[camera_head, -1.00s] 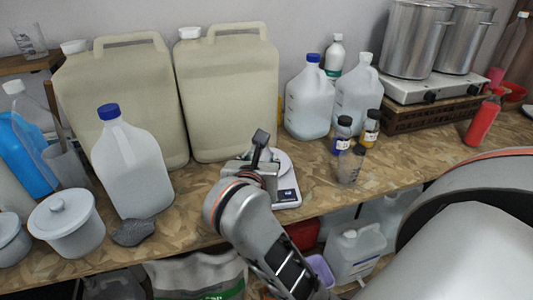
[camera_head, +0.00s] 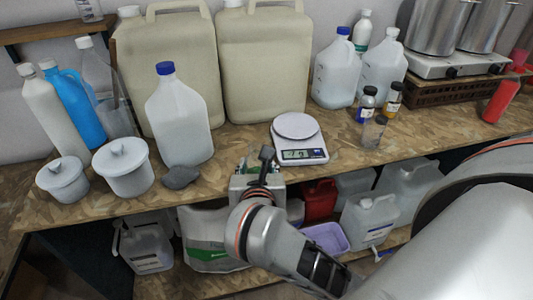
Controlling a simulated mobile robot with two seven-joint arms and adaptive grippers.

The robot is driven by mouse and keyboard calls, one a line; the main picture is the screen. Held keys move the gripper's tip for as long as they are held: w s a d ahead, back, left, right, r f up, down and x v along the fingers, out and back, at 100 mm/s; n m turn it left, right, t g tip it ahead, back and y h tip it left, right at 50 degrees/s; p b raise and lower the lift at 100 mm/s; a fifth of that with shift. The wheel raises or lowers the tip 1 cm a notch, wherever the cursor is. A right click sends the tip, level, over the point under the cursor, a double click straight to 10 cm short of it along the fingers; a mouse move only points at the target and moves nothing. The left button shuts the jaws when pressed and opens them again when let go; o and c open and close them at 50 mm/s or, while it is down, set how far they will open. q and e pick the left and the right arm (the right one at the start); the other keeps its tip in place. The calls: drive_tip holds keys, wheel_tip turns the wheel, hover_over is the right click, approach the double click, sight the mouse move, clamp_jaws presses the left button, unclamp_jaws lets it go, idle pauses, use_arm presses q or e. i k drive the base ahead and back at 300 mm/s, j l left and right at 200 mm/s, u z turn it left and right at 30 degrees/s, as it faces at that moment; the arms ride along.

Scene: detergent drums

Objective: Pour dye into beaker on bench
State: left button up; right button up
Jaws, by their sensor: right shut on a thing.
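A small clear beaker (camera_head: 373,132) stands on the patterned bench (camera_head: 240,141), right of the scale. Just behind it stand a small dark-capped bottle with a blue label (camera_head: 366,105) and one with a yellow label (camera_head: 392,99). My right gripper (camera_head: 262,165) is in front of the bench edge, left of and lower in the picture than the beaker. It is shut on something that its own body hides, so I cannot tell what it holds. My left gripper is not in view.
A white scale (camera_head: 299,139) sits on the bench between my gripper and the beaker. Big beige canisters (camera_head: 262,65) and a blue-capped jug (camera_head: 180,120) stand behind and left. A hot plate (camera_head: 455,68) with steel pots is at the right. Jugs and a purple tub (camera_head: 326,238) fill the lower shelf.

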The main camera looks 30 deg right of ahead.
sight(372, 133)
drive_tip(key=k+l+z, duration=0.15)
drive_tip(key=l, duration=0.7)
drive_tip(key=k+l+z, duration=0.15)
drive_tip(key=l, duration=0.7)
drive_tip(key=k+l+z, duration=0.15)
drive_tip(key=l, duration=0.7)
drive_tip(key=k+l+z, duration=0.15)
drive_tip(key=l, duration=0.7)
drive_tip(key=i, duration=0.05)
